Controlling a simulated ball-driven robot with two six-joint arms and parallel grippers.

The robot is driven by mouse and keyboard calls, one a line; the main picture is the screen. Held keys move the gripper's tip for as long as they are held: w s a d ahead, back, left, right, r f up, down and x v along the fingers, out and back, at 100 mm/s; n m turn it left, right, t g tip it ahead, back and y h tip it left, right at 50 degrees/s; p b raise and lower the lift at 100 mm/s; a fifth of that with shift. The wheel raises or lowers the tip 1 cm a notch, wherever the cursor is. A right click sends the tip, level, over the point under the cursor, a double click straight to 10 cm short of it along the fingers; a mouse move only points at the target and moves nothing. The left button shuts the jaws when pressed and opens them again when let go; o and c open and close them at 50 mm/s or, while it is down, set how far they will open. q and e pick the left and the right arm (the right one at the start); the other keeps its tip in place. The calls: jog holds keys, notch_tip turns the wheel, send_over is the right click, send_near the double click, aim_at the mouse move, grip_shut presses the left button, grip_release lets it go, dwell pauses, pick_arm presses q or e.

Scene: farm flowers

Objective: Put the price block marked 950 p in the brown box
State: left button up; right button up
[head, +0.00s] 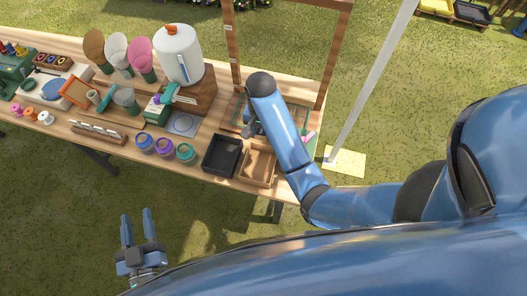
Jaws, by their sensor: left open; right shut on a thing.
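The brown box (246,178) is an open wooden tray near the front edge of the table, right of a black box (207,169). My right arm reaches over the table from the right. My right gripper (251,130) points down just behind the two boxes, partly hidden by its own arm. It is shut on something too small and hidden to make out. I cannot read a 950 p mark anywhere. My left gripper (137,222) is open and empty, low over the grass in front of the table.
Three small jars (164,148) stand left of the black box. A white dispenser (179,54) on a wooden stand is behind them. A wooden frame (332,55) rises at the back right, with a pale pole (372,80) beside the table. The table's front edge lies close to the boxes.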

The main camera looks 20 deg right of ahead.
notch_tip(320, 180, down, 6)
jog(key=b, duration=0.6)
send_over(261, 159)
jog(key=s, duration=0.1)
jog(key=f, duration=0.8)
jog(key=shift+s+a+f+p, duration=0.1)
jog(key=shift+s+f+p, duration=0.1)
jog(key=shift+p, duration=0.2)
jog(key=shift+f, duration=2.5)
jog(key=o, duration=0.7)
jog(key=shift+s, duration=0.1)
jog(key=o, duration=0.6)
notch_tip(261, 159, up, 12)
jog(key=shift+b, duration=0.3)
